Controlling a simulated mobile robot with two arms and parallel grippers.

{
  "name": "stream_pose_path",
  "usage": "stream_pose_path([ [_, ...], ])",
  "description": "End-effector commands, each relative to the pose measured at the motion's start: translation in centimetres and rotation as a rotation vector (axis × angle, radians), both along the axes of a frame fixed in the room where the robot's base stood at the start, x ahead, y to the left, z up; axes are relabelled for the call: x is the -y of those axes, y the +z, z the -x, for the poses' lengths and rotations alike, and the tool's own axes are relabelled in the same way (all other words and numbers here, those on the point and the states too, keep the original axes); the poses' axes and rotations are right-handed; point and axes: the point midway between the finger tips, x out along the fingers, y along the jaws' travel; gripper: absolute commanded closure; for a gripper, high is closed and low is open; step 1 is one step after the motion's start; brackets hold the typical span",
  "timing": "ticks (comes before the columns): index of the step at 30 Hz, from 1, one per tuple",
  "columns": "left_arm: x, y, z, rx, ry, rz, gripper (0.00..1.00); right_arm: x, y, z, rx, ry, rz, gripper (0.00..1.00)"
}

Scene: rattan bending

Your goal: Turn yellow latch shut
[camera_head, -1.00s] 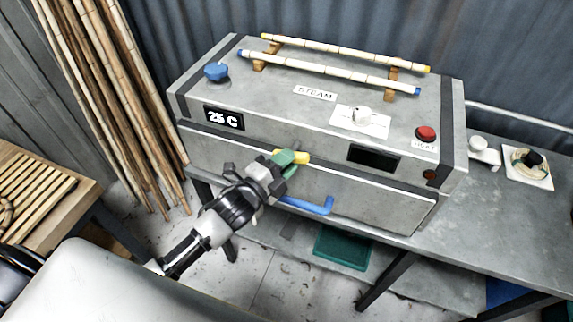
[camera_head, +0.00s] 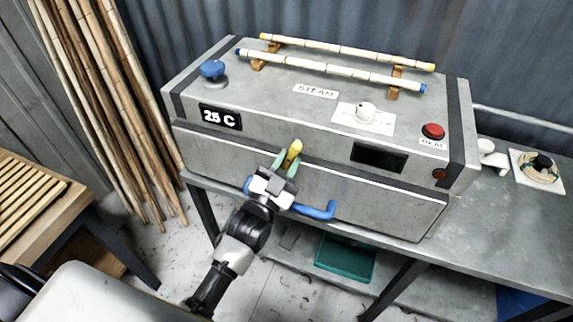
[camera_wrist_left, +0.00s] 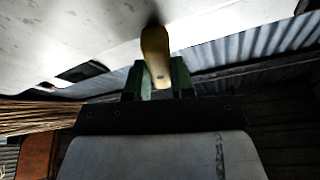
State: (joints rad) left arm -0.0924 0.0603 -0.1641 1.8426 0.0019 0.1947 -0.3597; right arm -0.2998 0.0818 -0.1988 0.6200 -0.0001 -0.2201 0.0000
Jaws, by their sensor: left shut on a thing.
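The yellow latch (camera_head: 295,149) is on the front of the grey steam box (camera_head: 350,198), near the seam under the lid. In the head view it now stands nearly upright, tilted slightly to the right. My left gripper (camera_head: 287,168) has green fingertips and is shut on the latch from below. In the left wrist view the yellow latch (camera_wrist_left: 155,55) sits between the two green fingers (camera_wrist_left: 157,80). The blue handle (camera_head: 318,210) is just below and right of the gripper. My right gripper is in neither view.
Two rattan poles (camera_head: 330,69) rest on wooden holders on the lid. The lid also bears a blue knob (camera_head: 213,69), a white dial (camera_head: 366,112) and a red button (camera_head: 433,131). A green tray (camera_head: 345,257) lies below the bench. Bamboo poles (camera_head: 95,100) lean at left.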

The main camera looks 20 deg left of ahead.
Motion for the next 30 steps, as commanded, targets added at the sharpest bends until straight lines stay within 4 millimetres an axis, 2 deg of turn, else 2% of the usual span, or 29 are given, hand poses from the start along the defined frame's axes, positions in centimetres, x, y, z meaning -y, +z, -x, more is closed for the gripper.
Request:
stream_pose_path([
  [6,0.11,-0.31,0.03,-0.012,0.001,0.177,1.0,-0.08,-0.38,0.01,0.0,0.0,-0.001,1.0],
  [15,0.15,-0.32,0.03,-0.018,0.001,0.335,1.0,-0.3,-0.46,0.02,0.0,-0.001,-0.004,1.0],
  [30,0.16,-0.34,0.03,-0.022,0.0,0.395,1.0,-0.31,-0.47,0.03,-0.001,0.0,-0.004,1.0],
])
